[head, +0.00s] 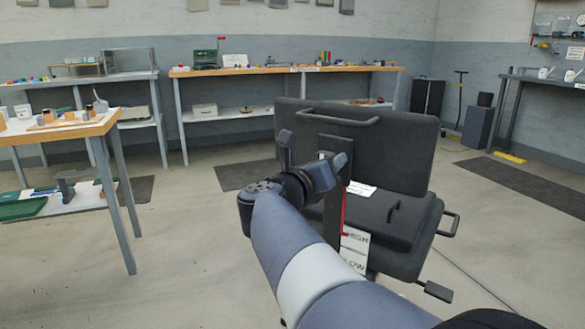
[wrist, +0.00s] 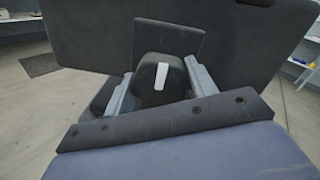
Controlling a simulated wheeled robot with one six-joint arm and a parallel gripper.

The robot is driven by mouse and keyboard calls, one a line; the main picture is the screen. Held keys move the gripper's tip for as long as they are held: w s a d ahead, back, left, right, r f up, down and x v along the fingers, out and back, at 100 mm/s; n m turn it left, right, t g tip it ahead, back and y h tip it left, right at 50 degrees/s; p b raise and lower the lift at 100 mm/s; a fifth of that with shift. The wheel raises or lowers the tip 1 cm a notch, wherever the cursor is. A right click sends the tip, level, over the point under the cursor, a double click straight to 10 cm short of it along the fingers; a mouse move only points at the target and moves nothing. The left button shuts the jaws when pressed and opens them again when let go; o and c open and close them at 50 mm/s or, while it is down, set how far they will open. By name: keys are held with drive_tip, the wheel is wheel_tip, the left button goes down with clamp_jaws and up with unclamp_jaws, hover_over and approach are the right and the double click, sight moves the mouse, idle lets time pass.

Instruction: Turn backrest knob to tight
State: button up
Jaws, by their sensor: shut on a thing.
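The backrest knob (wrist: 161,83) is a dark rounded knob with a white mark on its face, in the middle of the wrist view. The mark stands nearly upright, leaning slightly. My gripper (wrist: 160,88) is shut on the knob, with one grey finger on each side of it. In the head view my gripper (head: 335,165) is at the back of the chair, and the knob is mostly hidden behind it. The dark backrest (head: 385,150) stands upright behind the knob. The tight and loose ends of the knob's travel cannot be read.
The chair seat (head: 415,235) with side handles is below the backrest, beside a white HIGH/LOW label (head: 354,245). A wooden-topped table (head: 60,130) stands at the left. A long bench (head: 285,69) runs along the back wall.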

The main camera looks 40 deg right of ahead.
idle(0.3)
drive_tip(key=o, duration=1)
drive_tip(key=shift+c, duration=0.2)
drive_tip(key=p+v, duration=0.3)
drive_tip(key=v, duration=0.7)
drive_tip(key=shift+a, duration=0.4)
drive_tip(key=shift+s, duration=0.15)
drive_tip(key=shift+d, duration=0.1)
drive_tip(key=shift+b+x, duration=1.5)
drive_tip(key=shift+x, duration=3.85)
